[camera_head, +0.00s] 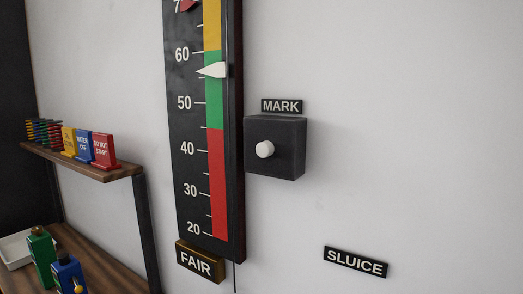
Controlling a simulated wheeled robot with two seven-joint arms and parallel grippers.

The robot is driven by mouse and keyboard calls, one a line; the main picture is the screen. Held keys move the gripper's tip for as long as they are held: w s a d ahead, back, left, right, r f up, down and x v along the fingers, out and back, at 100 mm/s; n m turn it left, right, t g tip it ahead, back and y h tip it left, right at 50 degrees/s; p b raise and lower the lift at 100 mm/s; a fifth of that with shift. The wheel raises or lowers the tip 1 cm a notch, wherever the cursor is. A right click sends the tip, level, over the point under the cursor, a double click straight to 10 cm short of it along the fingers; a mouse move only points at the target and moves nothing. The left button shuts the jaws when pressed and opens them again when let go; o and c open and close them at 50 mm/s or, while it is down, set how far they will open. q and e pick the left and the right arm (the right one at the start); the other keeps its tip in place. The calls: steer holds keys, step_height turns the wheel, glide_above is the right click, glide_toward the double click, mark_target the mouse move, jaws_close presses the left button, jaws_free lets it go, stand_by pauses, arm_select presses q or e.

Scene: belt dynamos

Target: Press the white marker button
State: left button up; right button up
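The white marker button (264,149) is a round knob on the front of a dark box (289,139) fixed to the wall. A black plate reading MARK (281,106) is above the box. The box stands just right of a tall black gauge board (188,120) with yellow, green and red bands. A white pointer (212,70) on the board is in the green band, between 50 and 60. Neither of my grippers shows in the head view.
A FAIR plate (200,262) is under the gauge, and a SLUICE plate (355,262) is lower right on the wall. A wooden shelf (112,174) at left carries coloured signs. Below it, green (41,257) and blue (68,272) devices stand. The wall right of the box is clear.

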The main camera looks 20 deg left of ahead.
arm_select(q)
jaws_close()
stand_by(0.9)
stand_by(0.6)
